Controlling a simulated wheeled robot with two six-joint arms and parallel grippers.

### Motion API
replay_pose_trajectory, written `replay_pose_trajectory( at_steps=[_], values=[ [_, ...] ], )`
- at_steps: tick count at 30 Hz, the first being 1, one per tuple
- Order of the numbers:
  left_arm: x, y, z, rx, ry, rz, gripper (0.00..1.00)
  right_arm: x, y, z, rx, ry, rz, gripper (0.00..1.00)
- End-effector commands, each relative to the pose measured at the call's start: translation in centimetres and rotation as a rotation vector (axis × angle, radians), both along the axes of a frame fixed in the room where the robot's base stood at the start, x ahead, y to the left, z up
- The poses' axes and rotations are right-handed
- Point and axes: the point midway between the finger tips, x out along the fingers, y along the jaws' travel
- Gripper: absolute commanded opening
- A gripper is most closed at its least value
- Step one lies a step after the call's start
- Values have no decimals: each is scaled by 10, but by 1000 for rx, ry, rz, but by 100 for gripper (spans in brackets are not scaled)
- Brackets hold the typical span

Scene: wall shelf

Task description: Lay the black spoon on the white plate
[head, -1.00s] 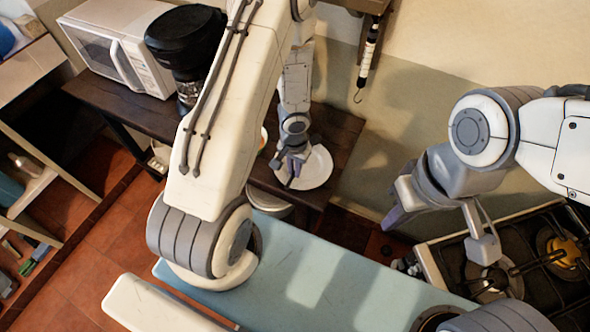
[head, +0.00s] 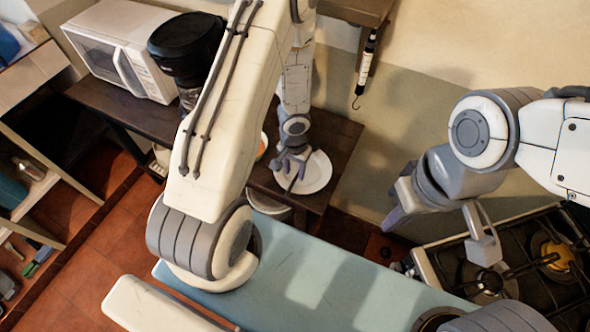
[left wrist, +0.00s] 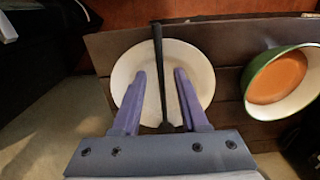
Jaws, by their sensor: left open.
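The white plate (head: 319,172) lies on the dark wooden shelf top (head: 342,138); it also shows in the left wrist view (left wrist: 202,75). The black spoon (left wrist: 158,50) lies across the plate in the left wrist view, its handle reaching past the plate's far rim. My left gripper (left wrist: 160,76) is open, with one finger on each side of the spoon and a gap to both. In the head view my left gripper (head: 291,172) is over the left part of the plate.
A green bowl (left wrist: 251,68) with orange inside stands beside the plate. A microwave (head: 125,48) and black coffee maker (head: 186,47) stand on the dark counter at left. A stove (head: 500,262) is at right. A hooked tool (head: 366,65) hangs on the wall.

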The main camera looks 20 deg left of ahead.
Motion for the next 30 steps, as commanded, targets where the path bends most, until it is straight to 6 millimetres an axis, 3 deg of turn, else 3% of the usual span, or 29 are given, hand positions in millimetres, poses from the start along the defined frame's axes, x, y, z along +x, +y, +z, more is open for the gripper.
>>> replay_pose_trajectory(
  at_steps=[1, 3, 15, 25, 28, 30],
  values=[
    [0, 0, 18, 0, 0, 1, 43, 0, 0, 18, 0, 0, 1, 0],
    [0, 0, 30, 0, 0, 1, 43, 0, 0, 30, 0, 0, 3, 0],
    [-1, 0, 87, 0, 0, 0, 43, 0, 0, 86, 0, 0, 1, 0],
    [4, -3, 111, 18, -13, -16, 43, 0, 0, 98, 0, 0, -1, 0],
    [12, -14, 141, 60, -41, -63, 43, 0, 0, 98, 0, 0, -1, 0],
    [14, -27, 174, 97, -64, -107, 43, 0, 0, 97, 0, 0, -1, 0]
  ],
)
